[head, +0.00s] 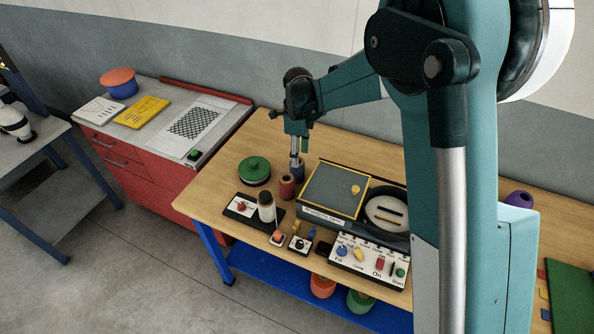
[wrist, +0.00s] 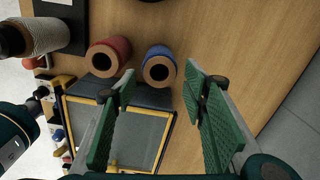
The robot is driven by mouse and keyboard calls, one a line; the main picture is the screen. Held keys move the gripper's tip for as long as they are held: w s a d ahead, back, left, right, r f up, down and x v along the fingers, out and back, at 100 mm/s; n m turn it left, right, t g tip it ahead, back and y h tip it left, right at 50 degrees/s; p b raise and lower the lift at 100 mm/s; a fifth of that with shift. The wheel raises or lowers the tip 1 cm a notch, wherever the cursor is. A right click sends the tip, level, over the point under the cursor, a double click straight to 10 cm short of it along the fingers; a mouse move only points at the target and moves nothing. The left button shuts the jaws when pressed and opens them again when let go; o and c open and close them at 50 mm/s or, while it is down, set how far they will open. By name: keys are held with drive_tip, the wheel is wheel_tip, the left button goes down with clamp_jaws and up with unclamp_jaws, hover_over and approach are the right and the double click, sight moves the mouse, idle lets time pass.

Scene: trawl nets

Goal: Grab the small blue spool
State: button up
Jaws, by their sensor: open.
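The small blue spool (wrist: 159,55) stands on the wooden table in the wrist view, its round end with a dark hole facing the camera. My gripper (wrist: 160,84) is open, with its two green-padded fingers apart and nothing between them. The spool appears just beyond the fingertips, roughly between them in the picture. In the head view my gripper (head: 298,152) points down above the blue spool (head: 298,170), which is partly hidden behind it. Whether the fingers touch the spool cannot be told.
A red spool (wrist: 117,47) stands close to the left of the blue one in the wrist view. A grey panel with a yellow frame (head: 333,188) lies to the right in the head view. A green round lidded object (head: 254,169) is to the left. Bare wood lies right of the spool in the wrist view.

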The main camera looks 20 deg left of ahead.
sight(297, 171)
drive_tip(key=shift+a+f, duration=0.2)
drive_tip(key=shift+f, duration=0.15)
drive_tip(key=shift+f, duration=1.15)
drive_tip(key=shift+f, duration=0.1)
drive_tip(key=shift+f, duration=2.5)
drive_tip(key=shift+c, duration=0.2)
drive_tip(key=c, duration=0.7)
